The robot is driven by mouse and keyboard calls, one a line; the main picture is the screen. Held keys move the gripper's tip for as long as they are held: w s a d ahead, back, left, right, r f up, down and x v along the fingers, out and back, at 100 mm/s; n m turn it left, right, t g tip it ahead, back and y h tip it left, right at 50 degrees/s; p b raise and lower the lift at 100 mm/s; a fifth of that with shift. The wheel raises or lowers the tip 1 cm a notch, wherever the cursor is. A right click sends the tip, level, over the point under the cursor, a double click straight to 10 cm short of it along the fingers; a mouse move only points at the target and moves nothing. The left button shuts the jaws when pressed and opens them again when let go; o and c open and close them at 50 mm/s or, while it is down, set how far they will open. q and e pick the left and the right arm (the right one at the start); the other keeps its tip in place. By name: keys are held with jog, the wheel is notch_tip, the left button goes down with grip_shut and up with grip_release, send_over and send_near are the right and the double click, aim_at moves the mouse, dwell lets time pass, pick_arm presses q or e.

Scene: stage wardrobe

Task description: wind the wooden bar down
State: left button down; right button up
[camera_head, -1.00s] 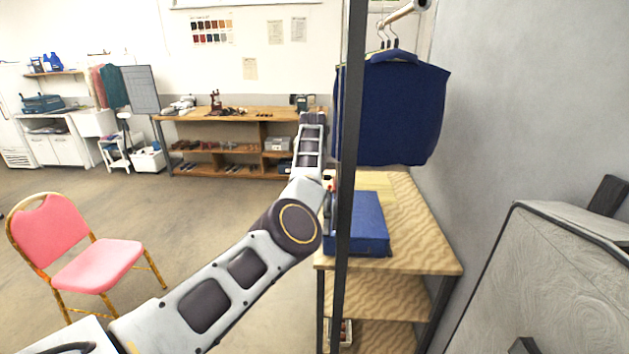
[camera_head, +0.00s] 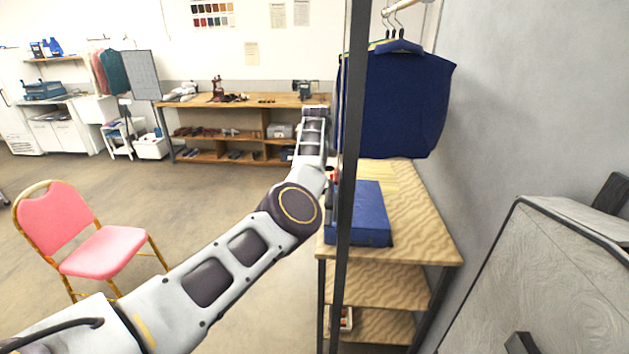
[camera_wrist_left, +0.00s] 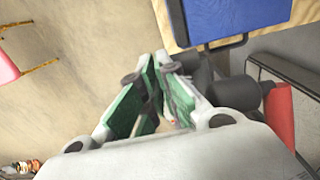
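The pale bar (camera_head: 408,4) runs across the top of the head view, with hangers and a dark blue garment (camera_head: 395,105) hanging from it. In the head view a small red part (camera_head: 332,176) shows beside the dark post, partly hidden. In the left wrist view a red cylinder (camera_wrist_left: 280,116) and dark grey parts sit just right of my left gripper (camera_wrist_left: 160,75). Its green-padded fingers are close together, with a narrow gap. Whether they hold anything, such as a dark part by their tips, is unclear. My right gripper is in neither view.
A dark upright post (camera_head: 348,200) stands in front of a wood-topped shelf unit (camera_head: 425,225). A blue box (camera_head: 362,215) lies on it. A pink chair (camera_head: 100,252) stands at left on open floor. A large grey panelled case (camera_head: 550,280) is at right. A workbench (camera_head: 240,103) is behind.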

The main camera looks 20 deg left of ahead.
pick_arm(q)
jog(key=shift+w, duration=0.2)
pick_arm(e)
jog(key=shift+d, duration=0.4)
